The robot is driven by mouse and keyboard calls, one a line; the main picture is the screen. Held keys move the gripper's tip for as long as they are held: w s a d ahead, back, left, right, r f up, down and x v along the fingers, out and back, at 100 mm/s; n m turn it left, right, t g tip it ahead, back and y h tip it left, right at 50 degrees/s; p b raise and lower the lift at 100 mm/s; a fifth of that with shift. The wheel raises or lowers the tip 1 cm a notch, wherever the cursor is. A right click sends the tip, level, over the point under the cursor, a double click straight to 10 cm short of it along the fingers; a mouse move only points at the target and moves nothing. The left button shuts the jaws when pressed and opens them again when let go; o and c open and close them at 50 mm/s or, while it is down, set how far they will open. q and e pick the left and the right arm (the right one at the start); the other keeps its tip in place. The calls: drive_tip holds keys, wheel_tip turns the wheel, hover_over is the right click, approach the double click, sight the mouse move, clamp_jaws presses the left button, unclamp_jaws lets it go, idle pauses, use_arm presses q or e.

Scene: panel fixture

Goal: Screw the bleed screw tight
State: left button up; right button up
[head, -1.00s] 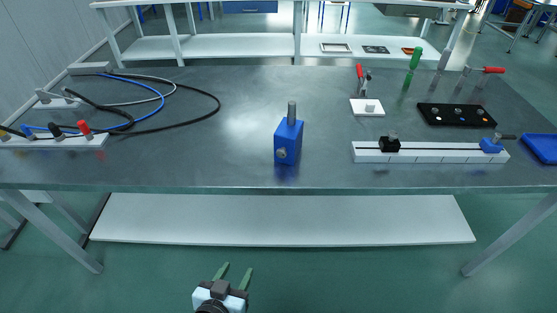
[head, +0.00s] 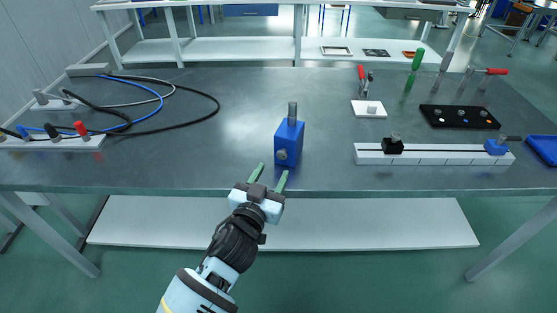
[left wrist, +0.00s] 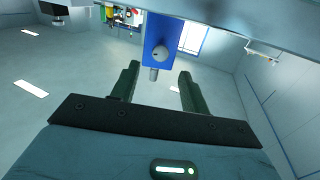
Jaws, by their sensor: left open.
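The blue block (head: 289,145) stands upright near the front edge of the table, with a grey post (head: 292,112) on its top. The bleed screw appears to be the small silver round head (head: 282,155) on its front face; it also shows in the left wrist view (left wrist: 160,53). My left gripper (head: 271,170) is open and empty, its green fingers pointing at the block from in front and slightly below. In the left wrist view, the block (left wrist: 176,32) appears upside down beyond the gap between the fingers (left wrist: 159,70). The fingers look apart from the screw. My right gripper is out of view.
A white rail (head: 430,156) with black and blue clamps lies to the right. A black tray (head: 459,124) and a white plate (head: 369,109) stand behind it. Cables (head: 180,92) loop at the left. The table around the block is clear.

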sight(281, 156)
use_arm(q)
drive_tip(key=shift+b+x, duration=0.3)
drive_tip(key=shift+x, duration=2.6)
drive_tip(key=shift+c, duration=0.3)
drive_tip(key=c, duration=0.9)
